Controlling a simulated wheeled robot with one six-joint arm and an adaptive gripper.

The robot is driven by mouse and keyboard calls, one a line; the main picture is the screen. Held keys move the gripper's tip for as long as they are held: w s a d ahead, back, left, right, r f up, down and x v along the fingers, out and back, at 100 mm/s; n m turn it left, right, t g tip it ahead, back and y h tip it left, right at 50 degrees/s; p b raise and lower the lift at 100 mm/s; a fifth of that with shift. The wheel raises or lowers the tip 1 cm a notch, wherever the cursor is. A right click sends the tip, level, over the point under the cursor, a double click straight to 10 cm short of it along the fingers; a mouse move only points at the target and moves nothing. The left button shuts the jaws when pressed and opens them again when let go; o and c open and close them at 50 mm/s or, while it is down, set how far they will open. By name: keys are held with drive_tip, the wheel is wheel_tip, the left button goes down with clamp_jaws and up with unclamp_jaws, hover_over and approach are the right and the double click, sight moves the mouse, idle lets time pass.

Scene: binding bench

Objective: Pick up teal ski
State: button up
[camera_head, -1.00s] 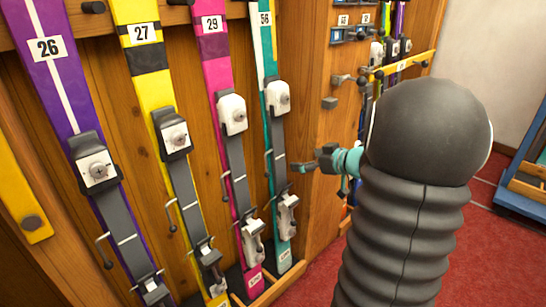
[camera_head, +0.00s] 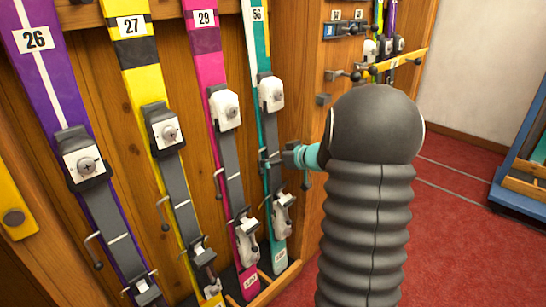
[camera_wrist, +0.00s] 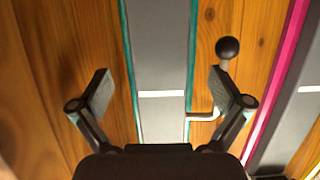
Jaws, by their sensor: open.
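The teal ski (camera_head: 259,48) stands upright in the wooden rack, with number 56 near its top, a white binding part in its middle and another lower down. My gripper (camera_head: 266,159) is at the ski's grey middle section, between the two binding parts. In the wrist view the ski (camera_wrist: 160,60) runs between the two open fingers of my gripper (camera_wrist: 160,92), one finger on each side with a gap. A lever with a black knob (camera_wrist: 228,48) sticks out beside the ski, close to the right finger. In the head view the fingertips are small and partly hidden.
The pink ski 29 (camera_head: 206,70) stands close left of the teal one; it also shows in the wrist view (camera_wrist: 262,128). Yellow ski 27 (camera_head: 136,75) and purple ski 26 (camera_head: 44,80) stand farther left. The wooden post (camera_head: 311,80) is on the right. Red floor (camera_head: 450,200) lies open beyond.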

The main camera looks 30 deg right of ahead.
sight(267, 102)
drive_tip(key=x, duration=0.2)
drive_tip(key=shift+w+a+f, duration=0.1)
drive_tip(key=shift+w+a, duration=0.05)
drive_tip(key=shift+w, duration=0.15)
drive_tip(key=c, duration=1.6)
drive_tip(key=shift+c, duration=1.3)
drive_tip(key=shift+r, duration=0.25)
wheel_tip(267, 102, up, 18)
drive_tip(key=p, duration=0.5)
drive_tip(key=shift+f+p, duration=0.1)
drive_tip(key=shift+p, duration=0.3)
drive_tip(key=shift+p, duration=1.3)
